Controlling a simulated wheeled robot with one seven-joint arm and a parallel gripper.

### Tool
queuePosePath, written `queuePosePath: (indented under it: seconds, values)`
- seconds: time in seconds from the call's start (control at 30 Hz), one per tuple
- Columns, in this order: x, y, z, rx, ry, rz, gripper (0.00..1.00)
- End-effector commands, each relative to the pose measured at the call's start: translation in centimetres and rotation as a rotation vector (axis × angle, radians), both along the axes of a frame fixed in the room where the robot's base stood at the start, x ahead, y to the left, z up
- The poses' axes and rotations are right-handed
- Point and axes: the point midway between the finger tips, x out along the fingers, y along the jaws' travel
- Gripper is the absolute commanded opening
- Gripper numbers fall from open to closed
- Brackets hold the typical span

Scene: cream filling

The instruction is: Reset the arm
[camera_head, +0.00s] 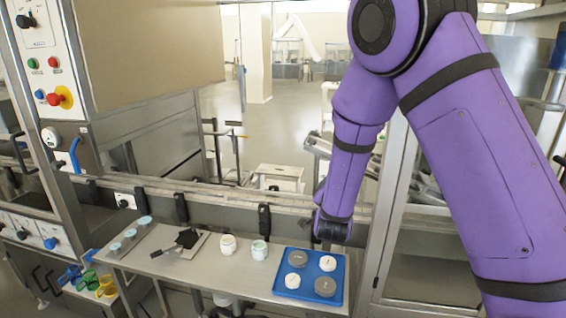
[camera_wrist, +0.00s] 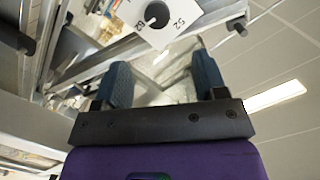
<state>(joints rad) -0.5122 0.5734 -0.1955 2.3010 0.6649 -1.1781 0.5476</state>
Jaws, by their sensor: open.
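My purple arm comes down from the upper right in the head view, and its wrist ends just above the blue tray's back right corner. My gripper is at the end of it, mostly hidden behind the wrist in the head view. In the wrist view my gripper (camera_wrist: 164,88) shows two blue-grey fingers set wide apart with nothing between them. Beyond the fingers are a white panel with a black knob and metal framing, seen at a tilt.
A steel table holds a blue tray (camera_head: 336,289) with white and grey lids, two white jars (camera_head: 228,245) (camera_head: 259,250), a dark item on a plate (camera_head: 187,238) and several small light-blue-topped pieces (camera_head: 130,233). A machine cabinet with buttons (camera_head: 60,97) stands left. Metal rails run behind the table.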

Motion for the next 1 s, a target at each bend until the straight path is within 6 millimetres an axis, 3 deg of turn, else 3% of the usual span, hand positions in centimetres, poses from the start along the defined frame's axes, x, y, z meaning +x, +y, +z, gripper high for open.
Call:
queuePosePath:
  seconds: [0.03, 0.23, 0.47, 0.77, 1.0]
  values:
    - [-0.1, -0.4, 1.4, 0.02, 0.026, 0.011, 0.65]
    - [-1.3, -1.1, 5.3, 0.065, 0.173, 0.098, 0.65]
    - [-4.5, -1.9, 9.7, 0.072, 0.322, 0.222, 0.65]
    - [-11.1, -3.2, 14.9, 0.007, 0.501, 0.391, 0.65]
    - [-18.1, -4.8, 17.9, -0.095, 0.641, 0.507, 0.65]
